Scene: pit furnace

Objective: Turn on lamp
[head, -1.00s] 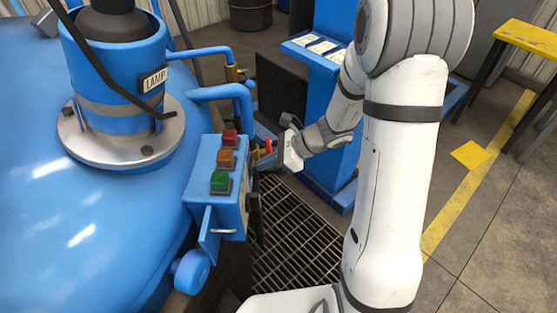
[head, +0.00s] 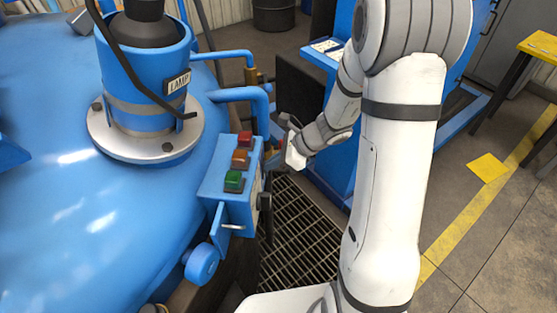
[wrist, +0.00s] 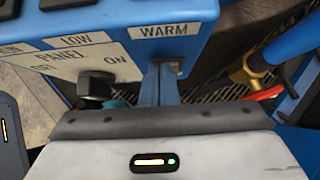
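A lamp-labelled blue cylinder (head: 148,85) with a dark inner part stands on a metal flange on the blue furnace shell. Beside it, the blue control box (head: 213,183) carries red (head: 244,139), orange (head: 240,158) and green (head: 234,180) buttons on top. In the wrist view, the box's side panel (wrist: 115,62) reads PANEL and ON, with LOW and WARM labels above and a dark knob (wrist: 95,86) below. My gripper (head: 295,150) is just right of the box in the head view. Its fingertips are not clear, so its opening cannot be told.
Blue pipes (head: 240,95) run behind the box, and a brass fitting with a red handle (wrist: 266,94) shows at right in the wrist view. A floor grate (head: 295,240) lies below. A blue stand (head: 328,52) is behind my arm. Open floor lies right.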

